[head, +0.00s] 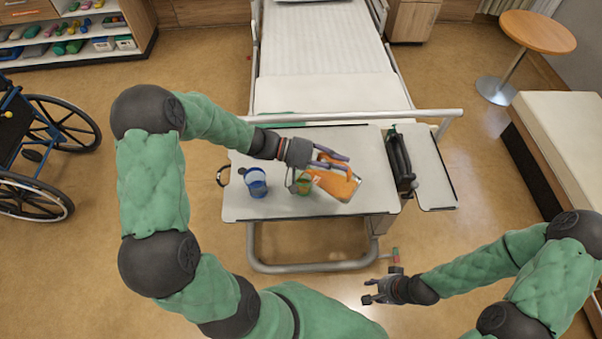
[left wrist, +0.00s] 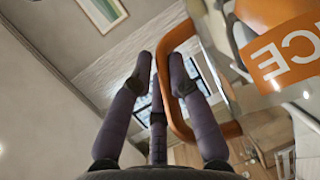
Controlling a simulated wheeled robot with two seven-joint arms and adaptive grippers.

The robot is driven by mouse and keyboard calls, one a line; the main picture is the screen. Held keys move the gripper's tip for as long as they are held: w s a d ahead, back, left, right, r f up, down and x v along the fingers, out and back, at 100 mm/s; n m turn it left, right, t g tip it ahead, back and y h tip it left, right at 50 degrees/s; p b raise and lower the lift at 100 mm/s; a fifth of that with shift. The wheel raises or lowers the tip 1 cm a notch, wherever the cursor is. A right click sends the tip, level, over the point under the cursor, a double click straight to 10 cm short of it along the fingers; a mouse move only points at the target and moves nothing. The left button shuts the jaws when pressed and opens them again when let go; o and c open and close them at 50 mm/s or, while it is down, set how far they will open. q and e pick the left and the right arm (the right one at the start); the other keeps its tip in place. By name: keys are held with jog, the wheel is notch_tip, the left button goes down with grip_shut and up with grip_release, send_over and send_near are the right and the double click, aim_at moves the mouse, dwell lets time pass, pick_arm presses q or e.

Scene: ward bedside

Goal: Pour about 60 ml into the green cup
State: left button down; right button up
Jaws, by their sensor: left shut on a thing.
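An orange juice jug (head: 338,184) is tilted over the bed table, its lower left end close to the green cup (head: 303,184). My left gripper (head: 332,160) is shut on the jug's handle; in the left wrist view the orange handle (left wrist: 172,85) passes by the fingers and the jug's label (left wrist: 290,52) shows at the upper right. The green cup is partly hidden by the jug and gripper. I cannot tell whether liquid is flowing or how full the cup is. My right gripper (head: 368,291) is open and empty, low in front of the table.
A dark object (head: 400,165) lies at the table's right side, by a side panel (head: 428,170). The bed (head: 330,90) is behind, a wheelchair (head: 40,150) at the left.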

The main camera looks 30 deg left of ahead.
pick_arm(q)
jog(key=shift+a+r, duration=0.15)
jog(key=shift+a, duration=0.1)
jog(key=shift+d, duration=0.1)
jog(key=shift+d, duration=0.55)
jog(key=shift+a, duration=0.4)
